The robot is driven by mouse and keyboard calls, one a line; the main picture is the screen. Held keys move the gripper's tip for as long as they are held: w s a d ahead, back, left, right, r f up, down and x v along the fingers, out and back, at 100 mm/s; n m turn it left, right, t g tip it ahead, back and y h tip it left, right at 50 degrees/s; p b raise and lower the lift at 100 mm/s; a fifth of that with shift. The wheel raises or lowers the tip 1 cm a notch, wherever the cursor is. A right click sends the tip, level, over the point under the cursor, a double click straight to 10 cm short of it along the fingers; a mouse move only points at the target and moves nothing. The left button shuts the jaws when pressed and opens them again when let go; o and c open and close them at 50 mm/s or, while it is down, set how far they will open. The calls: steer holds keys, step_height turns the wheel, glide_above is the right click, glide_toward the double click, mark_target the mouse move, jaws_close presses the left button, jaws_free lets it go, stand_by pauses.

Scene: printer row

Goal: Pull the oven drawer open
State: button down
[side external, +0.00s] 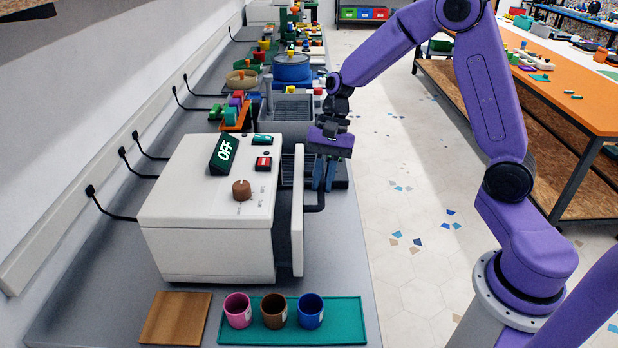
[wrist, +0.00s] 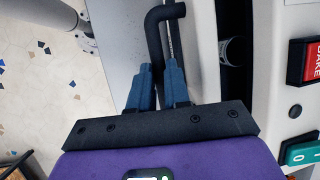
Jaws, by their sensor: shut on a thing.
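The oven (side external: 205,215) is a white box with a brown knob and an "OFF" sign on top. Its drawer front (side external: 298,210) is a white upright panel standing a little out from the body, with a dark gap between. The black bar handle (side external: 315,207) sticks out from the panel; it also shows in the wrist view (wrist: 155,35). My gripper (side external: 323,185) points down at the handle, its blue fingers on either side of the bar. In the wrist view my gripper (wrist: 160,78) is shut on the handle. Something grey and round (wrist: 232,50) shows in the gap.
A teal tray (side external: 345,334) with pink, brown and blue cups and a wooden board (side external: 175,318) lie in front of the oven. Other machines and coloured parts line the bench behind. The tiled floor (side external: 400,230) right of the bench is open.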

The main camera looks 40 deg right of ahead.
steer(key=s+d, duration=1)
steer(key=shift+d, duration=0.1)
steer(key=c, duration=1.1)
jaws_free()
steer(key=shift+r, duration=0.1)
steer(key=v, duration=1.7)
steer(key=shift+d+r, duration=0.1)
steer(key=s+a+f+n+t+h, duration=0.1)
steer(key=s+a+f+n+h, duration=0.1)
steer(key=s+a+f+n, duration=0.3)
steer(key=s+a+f+n+t+h, duration=0.1)
steer(key=s+a+f+n, duration=0.4)
steer(key=s+a+n, duration=0.7)
steer(key=s+n+h, duration=0.1)
steer(key=n, duration=0.3)
steer(key=shift+f, duration=0.15)
